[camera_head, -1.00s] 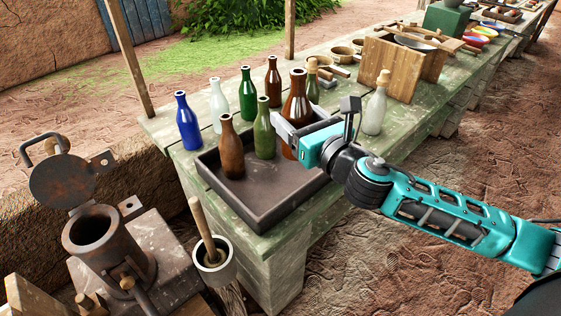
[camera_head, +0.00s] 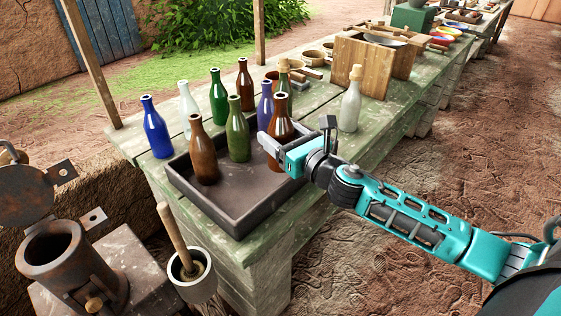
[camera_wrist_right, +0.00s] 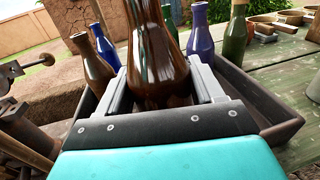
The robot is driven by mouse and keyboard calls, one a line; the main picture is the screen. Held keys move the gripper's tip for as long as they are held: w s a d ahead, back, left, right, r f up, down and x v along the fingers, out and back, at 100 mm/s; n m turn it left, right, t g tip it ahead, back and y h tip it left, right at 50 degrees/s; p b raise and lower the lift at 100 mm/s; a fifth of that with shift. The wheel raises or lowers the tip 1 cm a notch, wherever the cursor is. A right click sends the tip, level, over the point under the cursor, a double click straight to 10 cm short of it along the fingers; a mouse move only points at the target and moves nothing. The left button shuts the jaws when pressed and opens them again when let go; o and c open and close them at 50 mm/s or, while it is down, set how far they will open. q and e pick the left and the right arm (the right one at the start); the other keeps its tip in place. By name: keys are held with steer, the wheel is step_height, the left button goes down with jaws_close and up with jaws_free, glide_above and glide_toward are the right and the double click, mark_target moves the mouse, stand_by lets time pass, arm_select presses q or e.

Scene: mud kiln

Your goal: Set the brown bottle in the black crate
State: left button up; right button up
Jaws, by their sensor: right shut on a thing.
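My right gripper (camera_head: 272,146) is shut on a brown glass bottle (camera_head: 283,111). It holds the bottle upright over the right back part of the black crate (camera_head: 185,189). The bottle's base is hidden behind the gripper, so I cannot tell whether it touches the crate floor. In the right wrist view the held bottle (camera_wrist_right: 158,62) stands between the two fingers. Another brown bottle (camera_head: 204,155) and a green bottle (camera_head: 238,137) stand in the crate's left part. My left gripper is not in view.
A purple bottle (camera_head: 264,108) stands close behind the held one. Blue (camera_head: 156,132), whitish, green and brown bottles stand behind the crate. A corked clear bottle (camera_head: 350,108) stands to the right, near a wooden box (camera_head: 365,67). The crate's front floor is bare.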

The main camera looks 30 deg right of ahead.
step_height(320, 180, down, 4)
steer(key=shift+f+b, duration=0.2)
steer(key=shift+b, duration=0.75)
steer(key=shift+f, duration=0.55)
steer(key=o, duration=1.2)
steer(key=shift+c, duration=0.2)
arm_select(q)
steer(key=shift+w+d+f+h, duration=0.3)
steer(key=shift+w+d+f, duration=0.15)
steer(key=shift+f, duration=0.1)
